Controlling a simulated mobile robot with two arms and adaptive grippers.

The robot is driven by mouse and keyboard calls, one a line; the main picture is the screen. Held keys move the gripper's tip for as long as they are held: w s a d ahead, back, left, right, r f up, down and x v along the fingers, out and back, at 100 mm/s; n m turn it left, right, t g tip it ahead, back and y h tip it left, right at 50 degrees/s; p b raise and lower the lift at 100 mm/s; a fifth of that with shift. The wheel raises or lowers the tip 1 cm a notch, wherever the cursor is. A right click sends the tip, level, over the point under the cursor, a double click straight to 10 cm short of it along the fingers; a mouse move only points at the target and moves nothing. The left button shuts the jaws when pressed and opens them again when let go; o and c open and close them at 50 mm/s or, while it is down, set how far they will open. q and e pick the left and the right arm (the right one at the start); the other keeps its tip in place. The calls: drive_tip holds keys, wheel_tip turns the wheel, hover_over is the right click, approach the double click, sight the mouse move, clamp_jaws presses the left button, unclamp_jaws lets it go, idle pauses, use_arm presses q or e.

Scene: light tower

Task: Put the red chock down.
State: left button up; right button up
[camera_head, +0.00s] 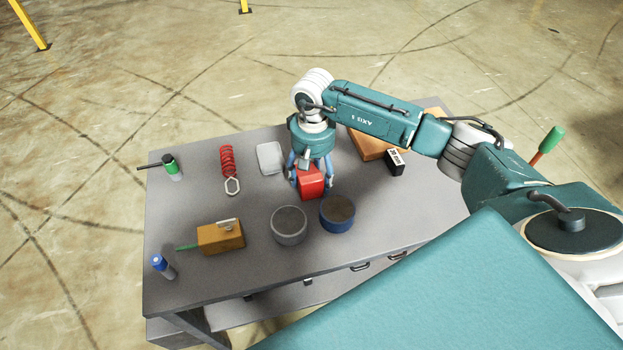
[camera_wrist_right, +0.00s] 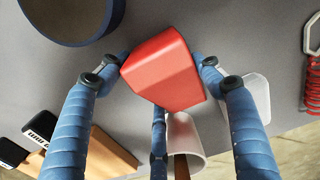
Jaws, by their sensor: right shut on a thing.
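The red chock (camera_head: 311,184) is a small red block with slanted sides. My right gripper (camera_head: 311,187) points down over the grey table (camera_head: 370,225) and is shut on the chock. My left gripper is not in view.
A blue bowl (camera_head: 337,214) and a grey bowl (camera_head: 289,226) stand close in front of the chock. A black box (camera_head: 395,162) is at right. The table's right front is clear.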

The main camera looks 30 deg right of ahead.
drive_tip(key=shift+a+r, duration=0.1)
drive_tip(key=shift+r, duration=0.1)
drive_tip(key=shift+f, duration=0.15)
drive_tip(key=o, duration=1.2)
drive_tip(key=shift+d+f, duration=0.1)
drive_tip(key=shift+d, duration=0.1)
drive_tip(key=o, duration=0.4)
drive_tip(key=shift+a, duration=0.1)
